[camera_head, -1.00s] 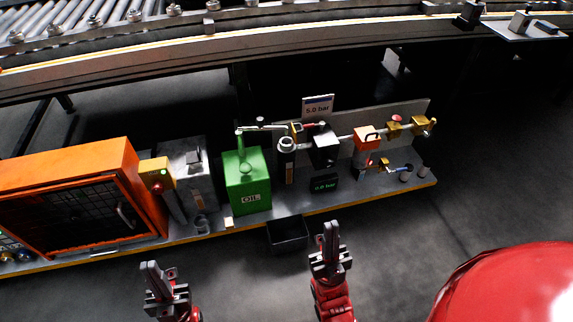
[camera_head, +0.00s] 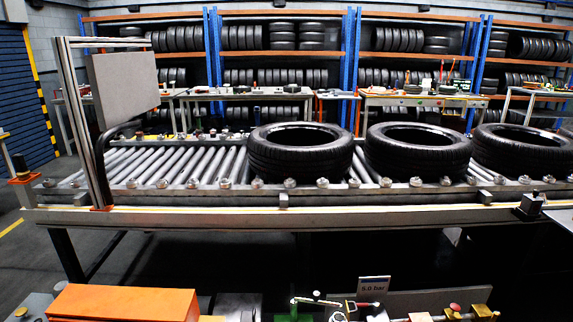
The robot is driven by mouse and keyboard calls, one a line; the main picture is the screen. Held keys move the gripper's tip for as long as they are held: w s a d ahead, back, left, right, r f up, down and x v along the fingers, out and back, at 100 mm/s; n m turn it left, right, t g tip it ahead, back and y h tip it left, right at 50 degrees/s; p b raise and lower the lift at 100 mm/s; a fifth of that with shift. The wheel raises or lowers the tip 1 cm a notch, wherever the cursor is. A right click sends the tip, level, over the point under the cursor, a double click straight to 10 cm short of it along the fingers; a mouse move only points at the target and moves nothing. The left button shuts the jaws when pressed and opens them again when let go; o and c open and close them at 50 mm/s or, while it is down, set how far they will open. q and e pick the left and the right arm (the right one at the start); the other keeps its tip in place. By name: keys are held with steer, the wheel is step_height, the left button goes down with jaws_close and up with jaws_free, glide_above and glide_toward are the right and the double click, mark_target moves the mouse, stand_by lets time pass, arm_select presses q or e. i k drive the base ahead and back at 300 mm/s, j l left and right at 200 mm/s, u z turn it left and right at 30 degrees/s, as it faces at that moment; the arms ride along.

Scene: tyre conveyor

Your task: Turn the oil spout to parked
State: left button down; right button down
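Only the top of the green oil unit (camera_head: 288,317) shows, at the bottom edge of the head view. Its thin pale spout (camera_head: 316,302) lies roughly level and points to the right, toward the small fittings beside it. The spout's base and the front of the oil unit are cut off by the frame edge. Neither of my grippers is in the picture.
An orange cabinet (camera_head: 125,303) stands left of the oil unit. A "5.0 bar" sign (camera_head: 373,284) and brass valves (camera_head: 470,311) are to the right. Behind runs a roller conveyor (camera_head: 190,165) carrying black tyres (camera_head: 300,150). Tyre racks and workbenches stand farther back.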

mark_target(316, 295)
steer(key=i+l+u, duration=0.25)
steer(key=i+l, duration=0.15)
steer(key=i+l+u, duration=0.3)
steer(key=i+l, duration=0.2)
